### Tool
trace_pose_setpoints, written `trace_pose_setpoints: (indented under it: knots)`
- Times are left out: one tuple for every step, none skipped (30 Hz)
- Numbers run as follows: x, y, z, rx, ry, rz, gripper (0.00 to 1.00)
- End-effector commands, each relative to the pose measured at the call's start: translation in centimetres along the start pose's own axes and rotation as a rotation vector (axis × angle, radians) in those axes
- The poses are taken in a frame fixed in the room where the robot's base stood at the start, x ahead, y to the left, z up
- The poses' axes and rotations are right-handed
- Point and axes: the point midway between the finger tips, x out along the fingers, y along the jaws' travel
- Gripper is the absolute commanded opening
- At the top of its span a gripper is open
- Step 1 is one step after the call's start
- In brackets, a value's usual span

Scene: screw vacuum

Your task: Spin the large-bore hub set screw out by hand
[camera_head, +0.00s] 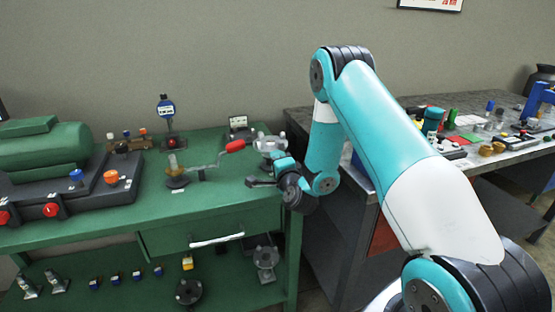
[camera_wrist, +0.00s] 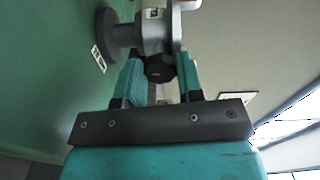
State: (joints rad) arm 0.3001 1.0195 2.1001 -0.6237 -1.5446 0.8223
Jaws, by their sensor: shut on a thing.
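The grey hub fixture (camera_head: 268,143) stands at the right end of the green bench. In the wrist view the hub (camera_wrist: 153,32) fills the top middle, with a round grey base at its left. A dark, faceted screw head (camera_wrist: 159,69) sticks out of the hub toward me. My gripper (camera_head: 283,163) is at the near side of the hub, partly hidden by my wrist. In the wrist view its teal fingers (camera_wrist: 158,77) are shut on the screw head, one on each side. The screw's shank is hidden.
A dial gauge (camera_head: 168,115) stands behind. A green machine (camera_head: 45,150) fills the bench's left. A cluttered grey table (camera_head: 480,140) is at right.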

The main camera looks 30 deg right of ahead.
Motion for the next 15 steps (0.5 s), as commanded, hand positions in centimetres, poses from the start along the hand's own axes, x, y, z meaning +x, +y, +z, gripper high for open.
trace_pose_setpoints:
  knots:
    - [0.02,-0.23,-0.01,-0.043,0.0,-0.001,0.11]
    - [0.02,-0.21,-0.02,-0.072,0.0,-0.001,0.11]
    - [0.01,-0.19,-0.02,-0.109,0.0,-0.001,0.11]
    - [0.01,-0.16,-0.02,-0.136,0.0,0.0,0.11]
    - [0.01,-0.14,-0.02,-0.165,0.0,0.0,0.11]
    - [0.01,-0.12,-0.03,-0.203,0.0,0.0,0.11]
    - [0.02,-0.12,-0.03,-0.228,0.0,0.0,0.11]
    - [0.02,-0.12,-0.04,-0.254,0.0,0.0,0.11]
    - [0.03,-0.11,-0.04,-0.289,0.0,-0.001,0.11]
    - [0.03,-0.1,-0.05,-0.314,0.0,-0.001,0.11]
    - [0.03,-0.08,-0.06,-0.338,0.0,-0.001,0.11]
    - [0.03,-0.05,-0.06,-0.368,0.0,0.0,0.11]
    - [0.02,-0.03,-0.06,-0.39,0.0,0.0,0.11]
    - [0.02,-0.01,-0.06,-0.41,0.0,0.0,0.11]
    - [0.01,0.02,-0.06,-0.438,0.0,0.0,0.11]
